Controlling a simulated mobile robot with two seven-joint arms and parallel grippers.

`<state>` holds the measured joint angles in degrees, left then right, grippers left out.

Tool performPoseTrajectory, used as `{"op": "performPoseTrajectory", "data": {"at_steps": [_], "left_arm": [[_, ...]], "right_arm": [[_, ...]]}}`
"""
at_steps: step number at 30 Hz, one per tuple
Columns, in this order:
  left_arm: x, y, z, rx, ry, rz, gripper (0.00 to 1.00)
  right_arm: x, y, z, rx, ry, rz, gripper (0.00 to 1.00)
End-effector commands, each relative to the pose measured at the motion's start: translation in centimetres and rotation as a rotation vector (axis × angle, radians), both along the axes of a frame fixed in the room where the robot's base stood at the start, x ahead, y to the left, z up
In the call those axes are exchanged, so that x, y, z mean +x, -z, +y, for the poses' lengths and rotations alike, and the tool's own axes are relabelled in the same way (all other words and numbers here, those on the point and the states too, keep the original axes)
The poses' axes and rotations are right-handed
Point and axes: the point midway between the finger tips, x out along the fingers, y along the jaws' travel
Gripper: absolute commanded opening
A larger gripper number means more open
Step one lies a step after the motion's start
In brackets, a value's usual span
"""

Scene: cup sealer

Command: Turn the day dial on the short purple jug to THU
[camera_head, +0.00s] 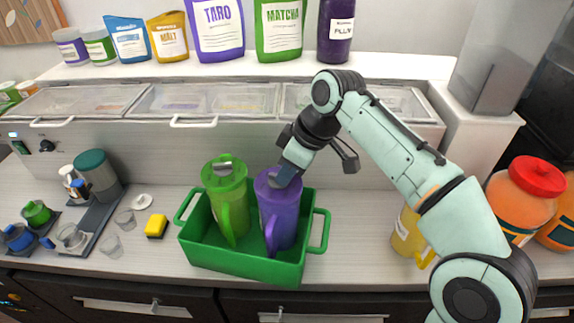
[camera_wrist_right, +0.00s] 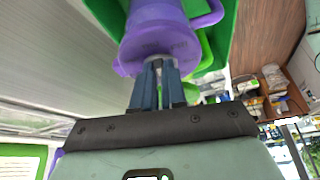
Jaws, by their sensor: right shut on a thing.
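The short purple jug (camera_head: 279,215) stands upright in the right half of a green crate (camera_head: 245,272), its handle towards the front. My right gripper (camera_head: 289,171) reaches down from the upper right onto the jug's lid. In the right wrist view, the purple jug (camera_wrist_right: 160,25) is just beyond the fingers. The right gripper (camera_wrist_right: 157,70) is shut on the day dial on top of the lid. The fingers mostly hide the dial, and I cannot read which day it is set to. My left gripper is not in view.
A green jug (camera_head: 227,195) stands in the crate, close left of the purple one. A yellow sponge (camera_head: 157,225) and small clear cups lie left of the crate. A yellow jug (camera_head: 408,235) stands right, partly behind my right arm. Lidded bins (camera_head: 205,100) line the back.

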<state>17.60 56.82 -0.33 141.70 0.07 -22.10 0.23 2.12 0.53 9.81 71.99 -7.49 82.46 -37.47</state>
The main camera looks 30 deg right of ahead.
Motion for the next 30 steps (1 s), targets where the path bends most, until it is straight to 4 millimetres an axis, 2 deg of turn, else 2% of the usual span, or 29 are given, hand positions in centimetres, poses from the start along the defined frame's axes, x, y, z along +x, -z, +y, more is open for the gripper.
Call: {"op": "performPoseTrajectory", "data": {"at_steps": [1,10,26,27,30], "left_arm": [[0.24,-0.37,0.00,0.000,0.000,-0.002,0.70],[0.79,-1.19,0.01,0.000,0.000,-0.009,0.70],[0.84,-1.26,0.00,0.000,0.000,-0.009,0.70],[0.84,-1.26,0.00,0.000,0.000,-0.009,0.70],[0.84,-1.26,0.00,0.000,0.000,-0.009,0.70]], "right_arm": [[0.05,0.67,0.01,-0.002,-0.030,0.023,0.00],[0.10,0.85,-0.06,-0.002,-0.140,0.025,0.00],[0.07,1.03,-0.11,-0.004,-0.162,0.028,0.00],[0.06,1.03,-0.10,-0.004,-0.162,0.028,0.24],[0.06,1.03,-0.10,-0.004,-0.162,0.028,0.56]]}}
